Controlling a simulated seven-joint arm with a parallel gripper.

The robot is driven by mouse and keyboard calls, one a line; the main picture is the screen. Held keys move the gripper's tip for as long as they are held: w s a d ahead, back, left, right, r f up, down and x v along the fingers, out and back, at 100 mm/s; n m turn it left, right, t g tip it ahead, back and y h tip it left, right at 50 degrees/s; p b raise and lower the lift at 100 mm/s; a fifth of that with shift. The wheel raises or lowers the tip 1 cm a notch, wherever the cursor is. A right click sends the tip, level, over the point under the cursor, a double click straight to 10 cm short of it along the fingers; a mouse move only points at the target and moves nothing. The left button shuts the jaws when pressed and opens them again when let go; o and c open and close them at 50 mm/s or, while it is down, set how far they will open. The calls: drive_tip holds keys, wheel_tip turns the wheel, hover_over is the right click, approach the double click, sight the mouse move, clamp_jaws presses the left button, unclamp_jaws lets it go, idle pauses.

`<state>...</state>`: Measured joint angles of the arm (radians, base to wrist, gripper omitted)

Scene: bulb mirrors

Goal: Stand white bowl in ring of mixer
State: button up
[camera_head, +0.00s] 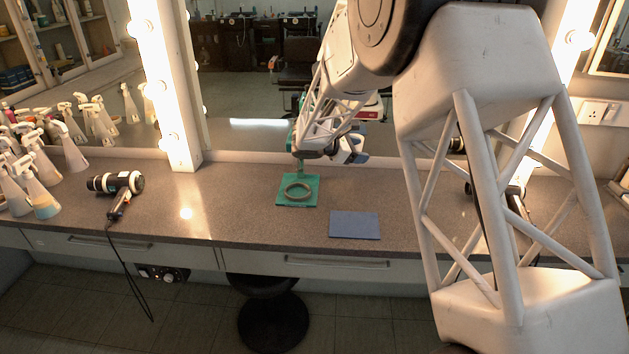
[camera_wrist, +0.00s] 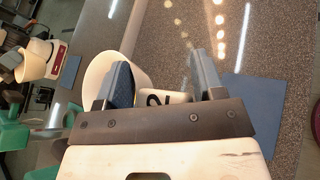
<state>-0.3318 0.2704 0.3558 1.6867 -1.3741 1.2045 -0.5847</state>
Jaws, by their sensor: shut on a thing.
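My gripper (camera_wrist: 160,62) is shut on the white bowl (camera_wrist: 100,72), whose open rim shows beside the left finger in the wrist view. A white piece with a dark mark lies between the fingers. In the head view my gripper (camera_head: 357,155) is above the back of the counter, right of the mixer, and the bowl is hard to make out behind it. The green mixer base (camera_head: 283,200) stands on the counter with the grey ring (camera_head: 287,191) above it. My arm hides part of the mixer's upper body.
A blue-grey mat (camera_head: 355,225) lies flat on the counter, right of the mixer and in front of my gripper. A hair dryer (camera_head: 118,186) and several spray bottles (camera_head: 38,182) are at the left. The mirror (camera_head: 240,135) closes off the back. Counter between dryer and mixer is clear.

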drive_tip(key=shift+y, duration=0.6)
drive_tip(key=s+a+f, duration=0.1)
drive_tip(key=a+f, duration=0.3)
drive_tip(key=s+a+f, duration=0.1)
drive_tip(key=a+f, duration=0.3)
drive_tip(key=s+a+f, duration=0.1)
drive_tip(key=a+f, duration=0.3)
drive_tip(key=a, duration=0.1)
drive_tip(key=shift+s+f, duration=0.1)
drive_tip(key=shift+s, duration=0.05)
drive_tip(key=a+r+m+g, duration=0.1)
drive_tip(key=a+r, duration=0.3)
drive_tip(key=shift+w+a+r+m, duration=0.2)
drive_tip(key=shift+w+a+m, duration=0.1)
drive_tip(key=shift+a+m, duration=0.1)
drive_tip(key=shift+f, duration=0.1)
drive_tip(key=shift+f, duration=1.9)
drive_tip(key=shift+f, duration=1.95)
